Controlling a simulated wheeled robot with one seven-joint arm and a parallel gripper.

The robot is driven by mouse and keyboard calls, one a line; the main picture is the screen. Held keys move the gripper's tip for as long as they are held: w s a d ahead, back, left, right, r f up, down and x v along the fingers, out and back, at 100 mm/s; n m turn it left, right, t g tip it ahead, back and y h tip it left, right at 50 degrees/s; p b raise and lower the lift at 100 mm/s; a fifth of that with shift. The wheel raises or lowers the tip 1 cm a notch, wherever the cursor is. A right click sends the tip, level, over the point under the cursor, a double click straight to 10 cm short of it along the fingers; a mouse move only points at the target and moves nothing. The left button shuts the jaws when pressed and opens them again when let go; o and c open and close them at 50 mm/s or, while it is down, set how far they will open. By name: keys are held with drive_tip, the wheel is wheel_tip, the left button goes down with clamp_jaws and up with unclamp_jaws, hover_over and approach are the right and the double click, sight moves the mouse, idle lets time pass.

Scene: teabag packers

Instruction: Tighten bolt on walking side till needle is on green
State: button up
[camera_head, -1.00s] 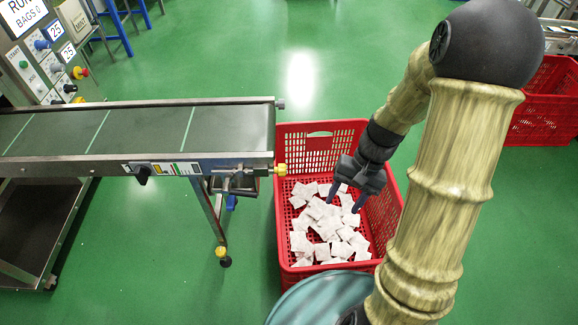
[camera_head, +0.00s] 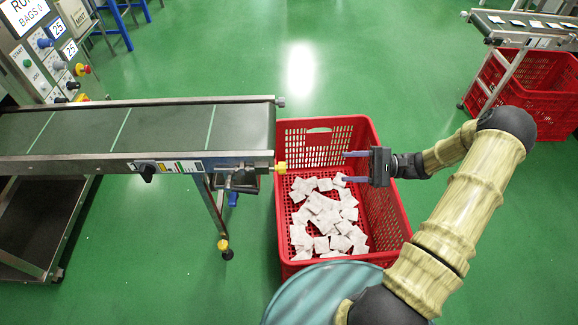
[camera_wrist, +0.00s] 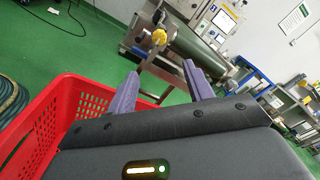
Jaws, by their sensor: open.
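A yellow bolt knob (camera_head: 281,168) sticks out of the near corner of the conveyor's end; in the wrist view a yellow knob (camera_wrist: 158,37) shows ahead, between and beyond the fingertips. A coloured scale plate (camera_head: 178,167) with green and other bands is on the conveyor's near side; its needle is too small to read. My gripper (camera_head: 346,167) is open and empty, level with the yellow knob and pointing left at it from the right, with a clear gap between. Its two purple fingers also show in the wrist view (camera_wrist: 160,69).
A red crate (camera_head: 385,205) with white teabags (camera_head: 325,220) stands on the floor below my gripper. The conveyor (camera_head: 75,130) is at left, with a control panel (camera_head: 45,50) behind it. A teal drum (camera_head: 300,300) is in front. Another conveyor and crate (camera_head: 550,85) are at upper right.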

sight(282, 168)
drive_tip(key=a+b, duration=0.3)
drive_tip(key=a, duration=1.4)
drive_tip(key=shift+w+a, duration=0.25)
drive_tip(key=c, duration=1)
